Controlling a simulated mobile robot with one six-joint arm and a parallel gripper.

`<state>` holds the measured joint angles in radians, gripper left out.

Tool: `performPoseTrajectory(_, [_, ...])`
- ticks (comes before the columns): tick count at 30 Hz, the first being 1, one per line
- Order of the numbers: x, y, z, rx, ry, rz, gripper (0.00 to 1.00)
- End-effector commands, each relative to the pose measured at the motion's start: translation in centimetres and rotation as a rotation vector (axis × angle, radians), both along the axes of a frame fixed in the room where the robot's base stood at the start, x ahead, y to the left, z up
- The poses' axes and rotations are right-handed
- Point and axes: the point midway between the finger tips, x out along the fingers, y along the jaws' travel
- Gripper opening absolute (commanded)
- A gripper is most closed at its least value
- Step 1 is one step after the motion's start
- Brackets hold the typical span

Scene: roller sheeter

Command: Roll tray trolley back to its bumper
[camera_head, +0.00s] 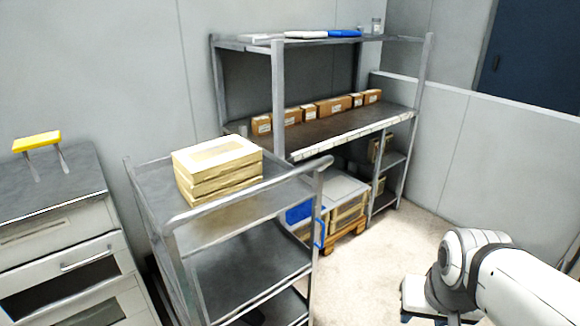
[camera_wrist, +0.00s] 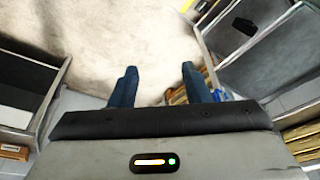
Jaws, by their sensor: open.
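The tray trolley (camera_head: 222,231) is a grey metal frame with several shelves, standing at the centre left in the head view. Its tubular handle rail (camera_head: 245,190) runs along the near top edge. A stack of pale boxes with windowed lids (camera_head: 217,168) sits on its top shelf. My gripper (camera_wrist: 159,86) is open and empty in the wrist view, with two dark blue fingers apart over pale floor. In the head view my white arm is at the lower right, apart from the trolley, and its fingers are not clearly visible. I cannot make out the bumper.
A metal shelf rack (camera_head: 345,133) with several brown cartons stands behind the trolley. Crates on a wooden pallet (camera_head: 345,232) sit under it. A drawer cabinet (camera_head: 60,240) with a yellow-topped item (camera_head: 37,141) is at the left. Pale floor (camera_head: 375,270) is clear between trolley and arm.

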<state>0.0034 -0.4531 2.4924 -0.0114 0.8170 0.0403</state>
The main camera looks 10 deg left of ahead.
Motion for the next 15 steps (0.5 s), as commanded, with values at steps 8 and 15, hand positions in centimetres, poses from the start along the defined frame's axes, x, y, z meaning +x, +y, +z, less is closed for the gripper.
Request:
performPoseTrajectory(8, [12.8, 4.0, -0.4, 0.180, -0.407, -0.221, 0.43])
performPoseTrajectory(15, [21.5, 13.9, 1.4, 0.669, -0.685, -0.304, 0.43])
